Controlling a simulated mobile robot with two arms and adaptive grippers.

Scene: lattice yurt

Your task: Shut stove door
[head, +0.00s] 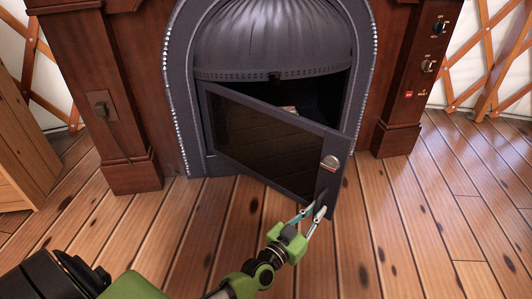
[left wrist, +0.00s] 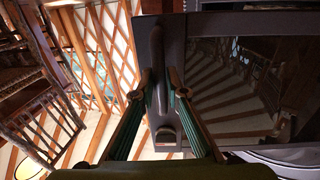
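The stove door (head: 265,145) is a dark frame with a glass pane, hinged at its left side and standing partly open. My right gripper is not in view.
A dark wooden surround (head: 85,75) frames the stove, with knobs (head: 428,66) on its right pillar. A wooden cabinet (head: 22,145) stands at the left. The plank floor (head: 430,220) is clear in front and to the right.

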